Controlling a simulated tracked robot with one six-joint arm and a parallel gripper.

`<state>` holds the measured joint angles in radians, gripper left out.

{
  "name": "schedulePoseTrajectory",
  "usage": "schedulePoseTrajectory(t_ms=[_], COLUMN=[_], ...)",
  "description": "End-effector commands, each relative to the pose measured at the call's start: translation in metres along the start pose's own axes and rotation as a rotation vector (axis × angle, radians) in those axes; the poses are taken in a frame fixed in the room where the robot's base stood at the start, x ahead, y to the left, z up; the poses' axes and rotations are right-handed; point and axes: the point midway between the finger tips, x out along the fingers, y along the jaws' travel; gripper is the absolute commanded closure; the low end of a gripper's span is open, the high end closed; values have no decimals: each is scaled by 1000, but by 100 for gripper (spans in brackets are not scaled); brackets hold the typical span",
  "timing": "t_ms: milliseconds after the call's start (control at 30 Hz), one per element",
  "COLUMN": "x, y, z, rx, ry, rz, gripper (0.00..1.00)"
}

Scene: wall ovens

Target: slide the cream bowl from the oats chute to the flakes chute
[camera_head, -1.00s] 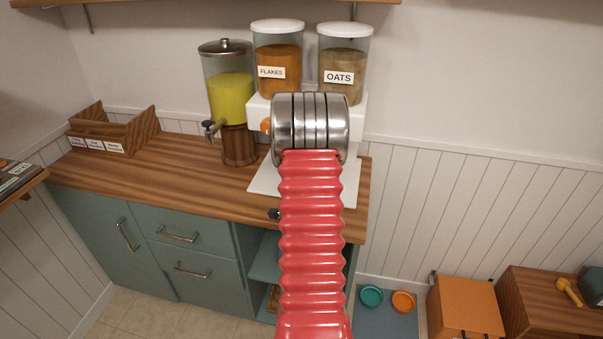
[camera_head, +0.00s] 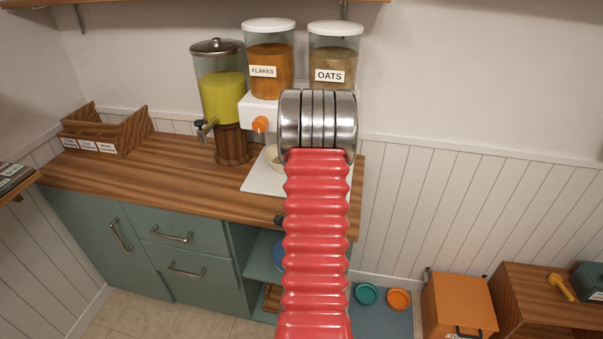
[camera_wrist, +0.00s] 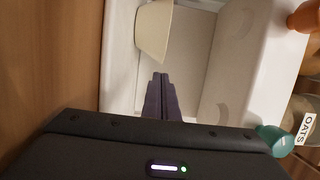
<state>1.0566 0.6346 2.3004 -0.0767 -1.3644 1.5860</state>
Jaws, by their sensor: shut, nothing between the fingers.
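The cream bowl (camera_wrist: 153,32) is upright on the dispenser's white base, at the top of the wrist view, level with the orange knob (camera_wrist: 304,16) of the flakes side. In the head view the bowl (camera_head: 273,158) shows partly behind my arm, below the flakes chute's orange knob (camera_head: 260,124). My gripper (camera_wrist: 161,78) is shut and empty, its fingertips just beside the bowl on the oats side, seemingly with a small gap. The teal oats knob (camera_wrist: 274,139) is at lower right in the wrist view. My arm hides the oats chute in the head view.
The flakes jar (camera_head: 269,60) and oats jar (camera_head: 333,55) top the dispenser. A yellow juice dispenser (camera_head: 221,95) stands to its left, with a wooden box (camera_head: 105,130) farther left. The counter (camera_head: 150,180) between them is clear.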

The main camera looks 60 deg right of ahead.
Motion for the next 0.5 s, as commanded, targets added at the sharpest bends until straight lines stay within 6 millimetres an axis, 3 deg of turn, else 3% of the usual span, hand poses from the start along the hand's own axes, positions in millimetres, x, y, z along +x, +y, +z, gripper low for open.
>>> schedulePoseTrajectory(t_ms=[300, 500], x=[-53, -74], y=[1, 0], z=[0, 0], rx=[1, 0], ry=[0, -1], rz=[2, 0], gripper=[100, 100])
